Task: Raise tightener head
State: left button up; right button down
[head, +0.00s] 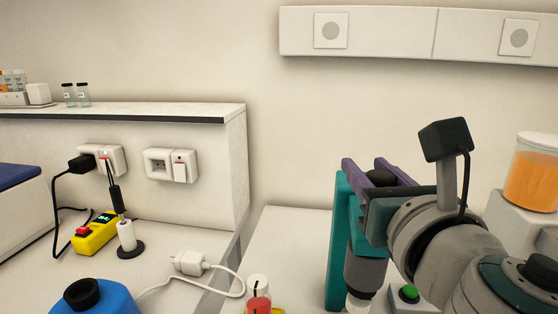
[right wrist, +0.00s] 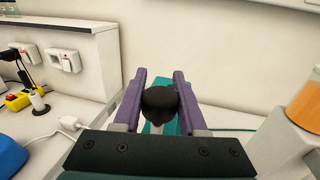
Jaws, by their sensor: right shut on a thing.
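The tightener (head: 338,245) is a teal upright stand with a grey cylindrical head (head: 365,272) on its front and a pale tip below. A round black knob (head: 380,178) is at the top, between the purple fingers of my right gripper (head: 364,165). In the right wrist view the fingers (right wrist: 160,82) sit on both sides of the black knob (right wrist: 160,101), shut on it. Part of the teal body shows behind it there. My wrist hides the head's right side in the head view. My left gripper is not in view.
A green button (head: 408,292) is right of the tightener. A white plug and cable (head: 190,263), a yellow device (head: 97,233) and a blue container (head: 95,300) are further left. An orange juice container (head: 532,180) is at right.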

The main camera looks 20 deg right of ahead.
jog(key=shift+r, duration=0.4)
jog(key=c, duration=0.9)
grip_release()
jog(key=o, duration=0.4)
jog(key=shift+f, duration=0.15)
jog(key=shift+o, duration=0.2)
jog(key=b+v, duration=0.2)
jog(key=v, duration=0.8)
jog(key=shift+f, duration=0.1)
